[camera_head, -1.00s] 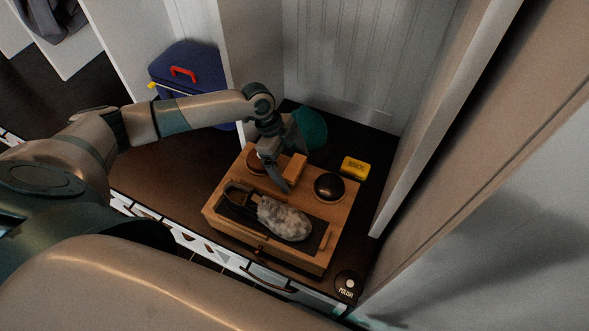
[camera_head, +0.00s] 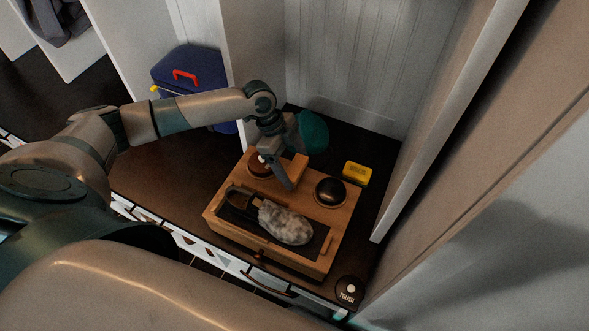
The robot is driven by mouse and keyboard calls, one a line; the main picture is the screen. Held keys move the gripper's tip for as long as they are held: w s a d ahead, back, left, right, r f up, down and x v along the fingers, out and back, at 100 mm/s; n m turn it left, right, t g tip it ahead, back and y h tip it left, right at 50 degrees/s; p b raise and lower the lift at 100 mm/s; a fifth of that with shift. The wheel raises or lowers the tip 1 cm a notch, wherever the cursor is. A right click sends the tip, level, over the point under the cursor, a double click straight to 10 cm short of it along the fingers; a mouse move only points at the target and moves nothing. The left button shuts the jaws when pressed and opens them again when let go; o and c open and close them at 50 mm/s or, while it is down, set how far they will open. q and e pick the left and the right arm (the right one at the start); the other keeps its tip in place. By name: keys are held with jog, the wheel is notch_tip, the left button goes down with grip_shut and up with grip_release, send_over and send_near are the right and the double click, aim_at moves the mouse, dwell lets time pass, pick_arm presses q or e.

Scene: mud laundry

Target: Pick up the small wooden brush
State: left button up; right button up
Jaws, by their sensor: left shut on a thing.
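The small wooden brush (camera_head: 298,167) shows as a pale wooden block at the back of the wooden shoe-care box (camera_head: 302,260). My left gripper (camera_head: 282,177) comes down over the box from behind and is shut on the brush. Its fingers hide part of the brush, and I cannot tell whether the brush is clear of the box top. My right gripper is not in view.
A reddish-brown round item (camera_head: 256,166) and a dark round item (camera_head: 330,191) flank the brush. A grey fluffy item (camera_head: 287,224) lies in the box's front tray. A yellow block (camera_head: 356,173), teal item (camera_head: 313,131) and polish tin (camera_head: 349,291) stand around it.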

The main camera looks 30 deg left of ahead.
pick_arm(q)
jog(key=r, duration=0.2)
jog(key=shift+s+d+r, duration=0.2)
jog(key=shift+r, duration=0.1)
jog(key=s+d+r, duration=0.6)
jog(key=s+d, duration=0.1)
jog(key=d, duration=0.1)
jog(key=shift+s+r+b, duration=0.3)
jog(key=shift+s, duration=0.1)
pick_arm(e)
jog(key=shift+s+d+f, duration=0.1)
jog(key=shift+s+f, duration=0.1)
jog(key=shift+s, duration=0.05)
pick_arm(q)
jog(key=shift+o, duration=0.7)
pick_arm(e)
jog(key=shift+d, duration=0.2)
